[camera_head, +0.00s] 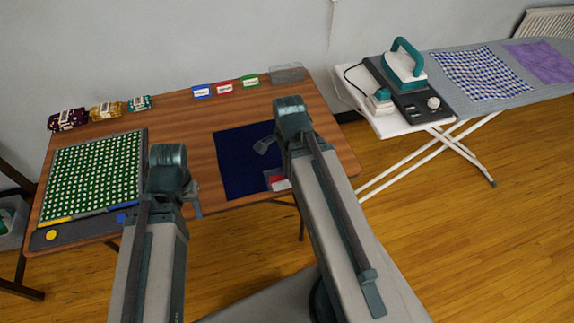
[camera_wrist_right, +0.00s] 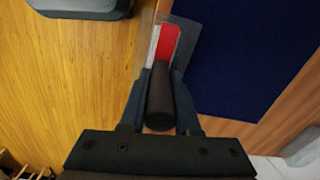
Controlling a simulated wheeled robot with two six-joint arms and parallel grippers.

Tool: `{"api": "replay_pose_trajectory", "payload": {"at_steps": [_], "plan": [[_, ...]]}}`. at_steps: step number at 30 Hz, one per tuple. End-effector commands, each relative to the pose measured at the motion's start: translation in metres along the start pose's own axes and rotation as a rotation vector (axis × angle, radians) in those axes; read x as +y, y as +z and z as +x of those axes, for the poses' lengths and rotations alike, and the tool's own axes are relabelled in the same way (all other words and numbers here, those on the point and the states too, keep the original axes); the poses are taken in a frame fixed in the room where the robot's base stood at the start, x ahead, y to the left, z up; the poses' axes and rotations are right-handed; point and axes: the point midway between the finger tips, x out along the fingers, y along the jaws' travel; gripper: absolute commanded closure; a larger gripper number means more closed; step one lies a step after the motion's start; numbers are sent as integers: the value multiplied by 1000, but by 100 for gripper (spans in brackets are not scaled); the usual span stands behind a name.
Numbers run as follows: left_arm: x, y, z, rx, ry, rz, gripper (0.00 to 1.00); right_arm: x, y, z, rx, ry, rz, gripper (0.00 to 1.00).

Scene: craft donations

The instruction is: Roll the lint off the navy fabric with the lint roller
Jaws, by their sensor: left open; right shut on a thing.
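The navy fabric (camera_head: 238,165) lies flat on the wooden table and also fills the upper right of the right wrist view (camera_wrist_right: 245,50). No lint can be made out. My left gripper (camera_head: 194,206) is open and empty by the table's front edge, left of the fabric.
A red and white item (camera_head: 278,182) on a greyish clear piece lies at the fabric's front edge. A green dotted mat (camera_head: 95,172) covers the table's left. Labelled packets (camera_head: 225,87) and bundles (camera_head: 103,109) line the back. An ironing board (camera_head: 470,100) stands right.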

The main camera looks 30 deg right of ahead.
Motion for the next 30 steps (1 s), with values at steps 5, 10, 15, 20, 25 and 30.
{"api": "replay_pose_trajectory", "payload": {"at_steps": [5,10,15,20,25,30], "plan": [[0,0,0,0,0,0,50,0,0,0,0,0,0,100],[-1,0,-9,0,0,0,50,0,0,-9,0,0,0,100],[-3,2,-33,0,0,0,50,0,0,-33,0,0,0,100],[-5,3,-52,0,0,0,50,0,0,-52,0,0,0,100],[-5,3,-50,0,0,0,50,0,0,-50,0,0,0,100],[-5,3,-50,0,0,0,50,-1,0,-50,0,0,0,100]]}}
